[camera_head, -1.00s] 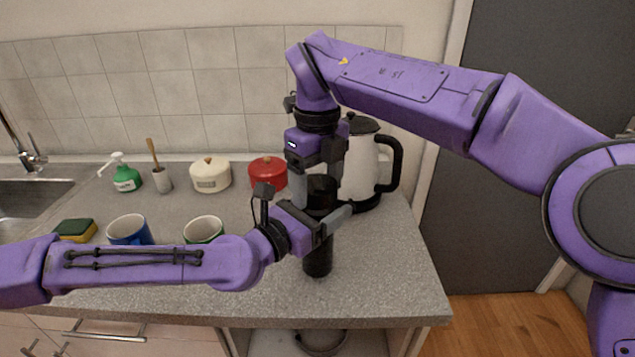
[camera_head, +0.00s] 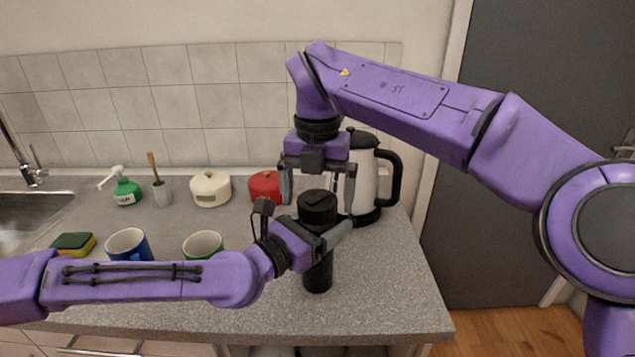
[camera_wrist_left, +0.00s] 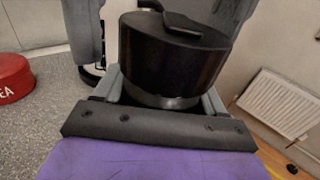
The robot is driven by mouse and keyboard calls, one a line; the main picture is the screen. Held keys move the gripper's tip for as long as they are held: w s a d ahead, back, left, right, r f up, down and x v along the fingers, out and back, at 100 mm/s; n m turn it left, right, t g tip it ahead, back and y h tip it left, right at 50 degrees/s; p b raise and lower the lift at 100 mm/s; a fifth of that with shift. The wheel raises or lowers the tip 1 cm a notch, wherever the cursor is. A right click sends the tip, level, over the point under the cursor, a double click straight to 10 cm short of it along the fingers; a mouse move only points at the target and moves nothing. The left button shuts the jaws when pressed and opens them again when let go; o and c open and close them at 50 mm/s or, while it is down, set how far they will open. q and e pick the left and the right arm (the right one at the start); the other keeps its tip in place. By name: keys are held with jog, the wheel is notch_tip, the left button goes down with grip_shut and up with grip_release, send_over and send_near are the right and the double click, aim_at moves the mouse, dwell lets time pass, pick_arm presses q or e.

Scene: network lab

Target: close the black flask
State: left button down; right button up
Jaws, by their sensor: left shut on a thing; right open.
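The black flask (camera_head: 318,274) stands upright on the grey counter near its front edge. Its black lid (camera_head: 317,207) sits on top, and the lid also shows large in the left wrist view (camera_wrist_left: 172,50). My left gripper (camera_head: 328,238) is shut around the upper body of the flask, just below the lid. My right gripper (camera_head: 312,188) points down above and behind the lid, open, with its fingers apart and nothing between them. Whether the lid is fully seated cannot be told.
A white kettle (camera_head: 361,187) with a black handle stands close behind the flask. The counter's right front is clear.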

notch_tip(320, 180, up, 6)
jog(key=shift+r, duration=0.2)
pick_arm(q)
grip_release()
pick_arm(e)
notch_tip(320, 180, down, 2)
jog(key=shift+a+f+b, duration=0.1)
jog(key=shift+b, duration=0.95)
pick_arm(q)
jog(key=v, duration=1)
jog(key=shift+s+a, duration=0.2)
jog(key=shift+r, duration=0.1)
